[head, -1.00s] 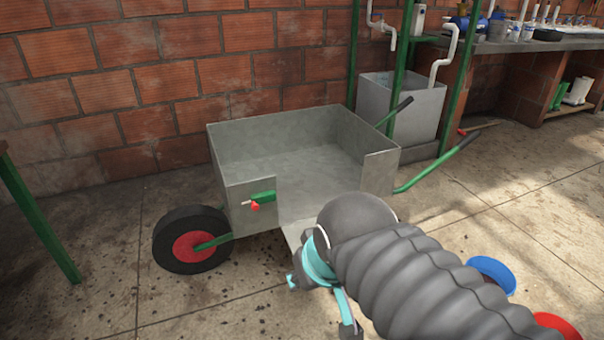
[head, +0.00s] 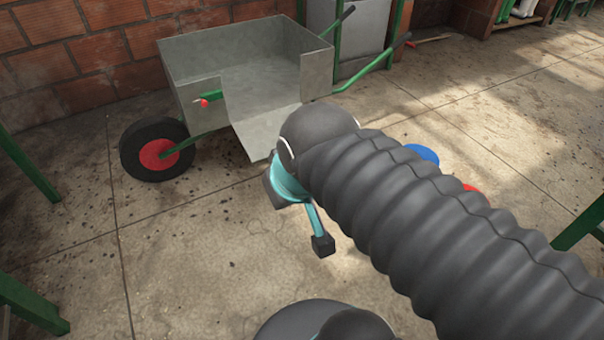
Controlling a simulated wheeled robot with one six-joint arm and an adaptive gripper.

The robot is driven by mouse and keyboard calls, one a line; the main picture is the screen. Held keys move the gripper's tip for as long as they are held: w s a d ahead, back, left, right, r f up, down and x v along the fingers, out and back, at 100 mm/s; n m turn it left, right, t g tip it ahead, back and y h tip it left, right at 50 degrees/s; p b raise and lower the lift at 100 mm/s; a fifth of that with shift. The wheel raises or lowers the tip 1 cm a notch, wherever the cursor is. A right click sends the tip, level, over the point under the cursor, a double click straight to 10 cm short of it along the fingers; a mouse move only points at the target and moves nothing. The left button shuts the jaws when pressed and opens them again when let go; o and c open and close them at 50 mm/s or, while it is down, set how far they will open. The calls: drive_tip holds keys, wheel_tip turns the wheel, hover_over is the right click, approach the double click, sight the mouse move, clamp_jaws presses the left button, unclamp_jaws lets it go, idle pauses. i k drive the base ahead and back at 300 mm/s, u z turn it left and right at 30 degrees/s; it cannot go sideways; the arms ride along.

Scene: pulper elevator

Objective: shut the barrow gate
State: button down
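The grey metal barrow (head: 190,95) stands by the brick wall. Its gate (head: 262,132) is open: the flap slopes outward and down from the gap in the near side. A green latch with a red knob (head: 204,102) sits on the side panel left of the gap. My gripper (head: 297,218) is low in front of the gate, over the floor. Its two dark fingertips are well apart, with nothing visible between them. My arm hides part of the gripper and possibly the gate's right edge. I cannot tell whether the gripper touches the flap.
The barrow's wheel (head: 157,149) is at left and its green handles (head: 372,70) point right. Blue (head: 423,154) and red (head: 474,191) round objects lie partly behind my arm. Green legs (head: 30,303) stand at lower left. The floor left of the gripper is clear.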

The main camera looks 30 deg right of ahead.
sight(259, 135)
drive_tip(key=z, duration=0.15)
drive_tip(key=k, duration=0.35)
drive_tip(key=u, duration=0.95)
drive_tip(key=i, duration=1.3)
drive_tip(key=z, duration=0.95)
